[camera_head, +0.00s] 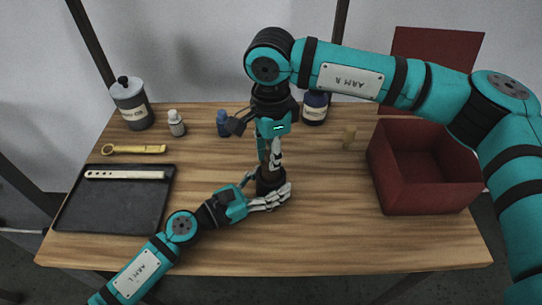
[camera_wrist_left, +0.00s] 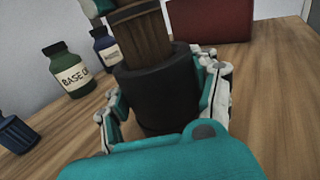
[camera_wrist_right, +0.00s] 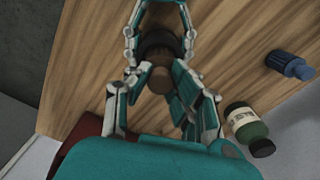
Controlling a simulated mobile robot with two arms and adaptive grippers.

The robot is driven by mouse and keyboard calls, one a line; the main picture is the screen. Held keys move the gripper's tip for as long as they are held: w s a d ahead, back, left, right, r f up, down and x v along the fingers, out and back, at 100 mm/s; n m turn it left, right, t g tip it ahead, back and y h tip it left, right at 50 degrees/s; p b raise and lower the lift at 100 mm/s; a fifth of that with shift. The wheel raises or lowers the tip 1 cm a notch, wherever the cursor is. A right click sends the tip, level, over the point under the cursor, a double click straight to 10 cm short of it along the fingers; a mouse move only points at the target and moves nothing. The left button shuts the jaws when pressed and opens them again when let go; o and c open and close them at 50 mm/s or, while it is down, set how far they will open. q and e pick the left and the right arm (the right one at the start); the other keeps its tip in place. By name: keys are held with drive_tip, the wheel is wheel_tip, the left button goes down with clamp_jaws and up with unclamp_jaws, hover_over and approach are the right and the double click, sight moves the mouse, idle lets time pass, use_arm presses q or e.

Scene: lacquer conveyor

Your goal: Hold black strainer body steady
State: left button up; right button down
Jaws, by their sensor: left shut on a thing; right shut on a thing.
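The black strainer body (camera_head: 268,183) stands upright on the table near its middle; it is a dark cylinder in the left wrist view (camera_wrist_left: 155,92). My left gripper (camera_head: 272,197) is shut around it low down, with fingers on both sides. A brown, ribbed wooden-looking piece (camera_wrist_left: 142,36) rises from the top of the strainer body, slightly tilted in that view. My right gripper (camera_head: 269,152) points down from above and is shut on this brown piece. In the right wrist view its rounded brown end (camera_wrist_right: 158,80) shows between the fingers, with the black strainer body (camera_wrist_right: 160,42) beyond.
A black tray (camera_head: 100,215) with a pale perforated strip (camera_head: 124,175) lies left, below a yellow tool (camera_head: 135,149). A lidded jar (camera_head: 132,106), small bottles (camera_head: 177,124) and a labelled dark jar (camera_head: 314,107) stand behind. An open red box (camera_head: 425,200) is right.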

drive_tip(key=shift+r, duration=2.45)
drive_tip(key=shift+r, duration=0.1)
drive_tip(key=shift+r, duration=1.45)
use_arm(q)
drive_tip(key=o, duration=1.5)
